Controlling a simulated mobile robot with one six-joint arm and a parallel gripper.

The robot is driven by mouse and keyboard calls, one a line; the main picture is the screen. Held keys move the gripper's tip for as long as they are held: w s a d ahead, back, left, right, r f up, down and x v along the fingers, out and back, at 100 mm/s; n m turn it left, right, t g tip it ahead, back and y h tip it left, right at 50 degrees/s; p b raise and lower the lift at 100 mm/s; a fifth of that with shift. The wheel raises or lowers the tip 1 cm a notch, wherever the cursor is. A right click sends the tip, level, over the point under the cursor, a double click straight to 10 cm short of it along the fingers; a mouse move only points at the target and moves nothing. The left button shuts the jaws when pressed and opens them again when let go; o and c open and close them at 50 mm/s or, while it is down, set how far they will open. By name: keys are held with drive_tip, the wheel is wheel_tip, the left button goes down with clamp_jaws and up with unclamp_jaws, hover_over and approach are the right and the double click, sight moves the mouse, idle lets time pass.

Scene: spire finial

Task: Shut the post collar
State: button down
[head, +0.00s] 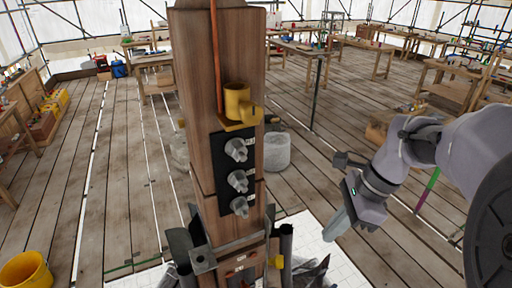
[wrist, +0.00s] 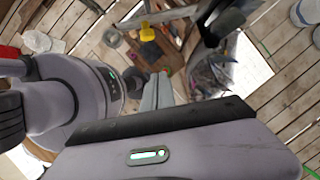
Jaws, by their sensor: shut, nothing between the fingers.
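A wooden post (head: 190,90) stands upright in the middle of the head view. A dark metal collar (head: 204,258) sits around its lower part, with dark upright plates at its sides and a small yellow part (head: 277,262) at its right. I cannot tell how far the collar stands open. My gripper (head: 335,226) is shut and empty, to the right of the post and apart from it, pointing down. In the wrist view my gripper's fingers (wrist: 156,92) are together. A yellow part (wrist: 147,32) and dark metal (wrist: 216,25) show beyond them.
A yellow cup-like fitting (head: 238,105) with a copper rod (head: 215,50) is on the post above a black plate with several grey knobs (head: 238,181). A yellow bucket (head: 25,270) stands at lower left. Workbenches line the back. The plank floor right of the post is mostly clear.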

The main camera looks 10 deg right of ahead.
sight(274, 260)
drive_tip(key=a+f, duration=0.7)
drive_tip(key=f, duration=0.1)
drive_tip(key=shift+a+f, duration=0.25)
drive_tip(key=shift+f, duration=0.05)
drive_tip(key=shift+s, duration=0.1)
